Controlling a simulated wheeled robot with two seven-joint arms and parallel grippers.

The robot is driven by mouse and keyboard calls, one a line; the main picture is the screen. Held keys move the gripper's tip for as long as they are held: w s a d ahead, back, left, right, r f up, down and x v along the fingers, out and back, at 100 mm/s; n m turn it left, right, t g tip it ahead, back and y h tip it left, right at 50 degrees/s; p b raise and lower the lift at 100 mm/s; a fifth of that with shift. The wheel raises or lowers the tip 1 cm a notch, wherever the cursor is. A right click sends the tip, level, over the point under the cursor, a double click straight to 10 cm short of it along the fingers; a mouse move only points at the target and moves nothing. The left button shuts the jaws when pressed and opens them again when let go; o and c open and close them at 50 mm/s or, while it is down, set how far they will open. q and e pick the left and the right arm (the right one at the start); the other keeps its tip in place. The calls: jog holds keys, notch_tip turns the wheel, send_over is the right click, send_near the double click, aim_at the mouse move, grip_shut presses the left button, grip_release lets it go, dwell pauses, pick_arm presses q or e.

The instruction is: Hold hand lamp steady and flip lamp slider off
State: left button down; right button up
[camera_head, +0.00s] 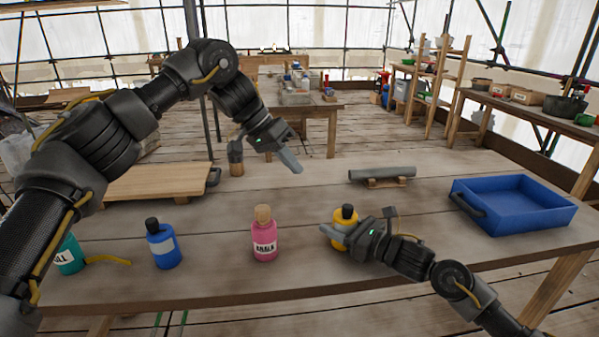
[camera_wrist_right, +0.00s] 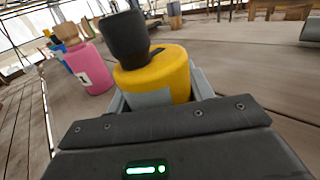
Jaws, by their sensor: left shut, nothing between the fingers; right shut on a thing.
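A yellow bottle (camera_head: 342,240) with a black cap and a grey label stands near the front of the table. My right gripper (camera_head: 340,233) is shut on it from the right. In the right wrist view the yellow bottle (camera_wrist_right: 165,72) sits between the two grey fingers. My left gripper (camera_head: 294,163) is shut and empty, in the air above the table's back part. I cannot pick out a hand lamp or its slider for certain. A grey cylinder (camera_head: 382,173) lies on a small wooden stand (camera_head: 385,183) further back; no slider shows on it.
A pink bottle (camera_head: 264,238) labelled chalk, a blue bottle (camera_head: 162,247) and a teal bottle (camera_head: 69,257) stand to the left. A blue tray (camera_head: 530,215) sits at the right. A wooden board (camera_head: 150,182) lies at the back left. The table's middle is clear.

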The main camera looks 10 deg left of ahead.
dwell(0.3)
jog(key=o, duration=1.1)
jog(key=v, duration=1.2)
jog(key=shift+s, duration=0.1)
